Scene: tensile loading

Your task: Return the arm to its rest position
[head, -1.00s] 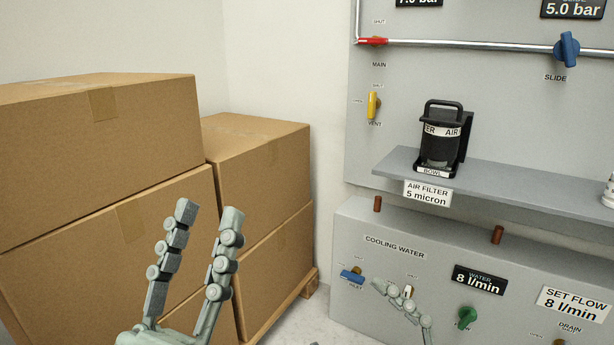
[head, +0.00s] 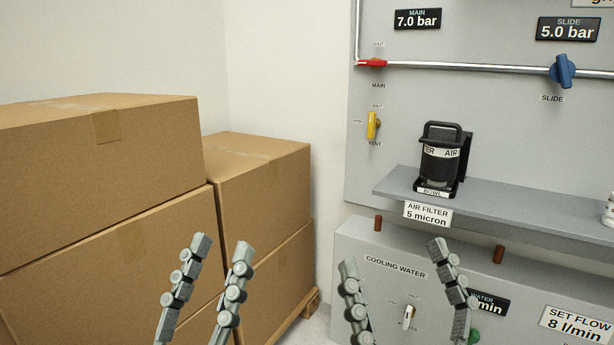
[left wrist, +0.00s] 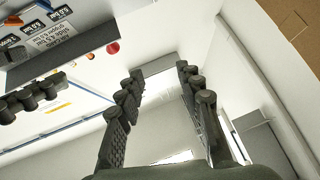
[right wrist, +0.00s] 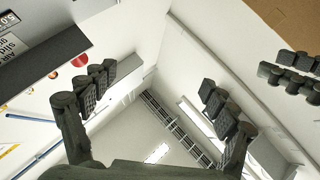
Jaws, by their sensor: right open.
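My left gripper (head: 221,246) stands upright at the lower middle-left of the head view, in front of the cardboard boxes. Its two fingers are apart with nothing between them, and the left wrist view also shows the gap (left wrist: 160,72). My right gripper (head: 393,255) is upright in front of the cooling water panel, fingers spread wide and empty. It also shows in the right wrist view (right wrist: 156,77). Its fingers hide part of that panel, including part of the water flow display (head: 490,303).
Stacked cardboard boxes (head: 100,180) fill the left. A grey shelf (head: 520,198) carries the black air filter (head: 440,160). Above it are a red main valve (head: 372,63), yellow vent valve (head: 372,125) and blue slide valve (head: 562,72). A white lever (head: 408,317) is on the lower panel.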

